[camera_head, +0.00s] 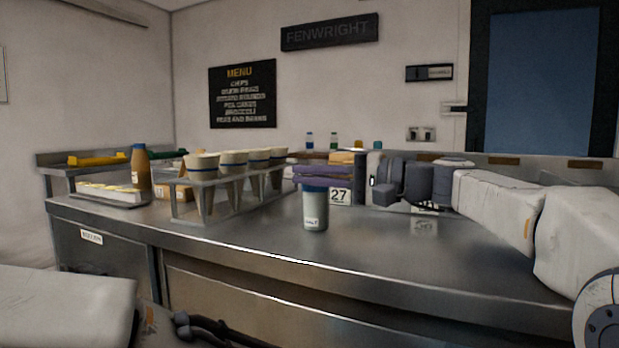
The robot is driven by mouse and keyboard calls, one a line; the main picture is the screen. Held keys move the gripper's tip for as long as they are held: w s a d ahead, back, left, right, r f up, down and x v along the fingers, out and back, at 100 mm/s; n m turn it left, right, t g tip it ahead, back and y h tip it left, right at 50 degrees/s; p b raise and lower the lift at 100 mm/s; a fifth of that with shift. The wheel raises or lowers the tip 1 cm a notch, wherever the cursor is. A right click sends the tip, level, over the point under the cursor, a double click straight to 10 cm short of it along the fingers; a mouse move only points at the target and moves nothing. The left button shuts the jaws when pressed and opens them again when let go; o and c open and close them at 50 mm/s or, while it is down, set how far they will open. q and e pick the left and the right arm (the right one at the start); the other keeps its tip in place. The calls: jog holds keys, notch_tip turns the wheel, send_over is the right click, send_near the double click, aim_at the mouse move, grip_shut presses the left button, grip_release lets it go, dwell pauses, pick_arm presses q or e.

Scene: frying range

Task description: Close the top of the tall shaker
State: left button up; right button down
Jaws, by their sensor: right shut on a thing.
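The tall shaker (314,212) stands upright on the steel counter, near its front edge. It is a pale grey cylinder with a blue band near the top and a small white label. My right gripper (318,175) reaches in from the right, its purplish fingers level across the top of the shaker. It is shut on the shaker's top, and the fingers hide most of what they hold. I cannot tell whether the lid is seated. Of my left arm, a pale link shows at the lower left; dark parts (205,328) at the bottom edge may be its gripper, jaws unclear.
A metal rack (220,206) with several paper cups stands left of the shaker. Further left are a brown bottle (139,168) and a shallow tray (112,193). A card reading 27 (340,196) is just behind the shaker. The counter front right of the shaker is clear.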

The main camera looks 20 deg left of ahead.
jog(key=shift+f, duration=0.1)
jog(key=c, duration=1)
grip_release()
jog(key=d, duration=1)
jog(key=shift+w+d+p, duration=0.25)
jog(key=shift+w+p, duration=0.05)
jog(key=shift+p, duration=0.1)
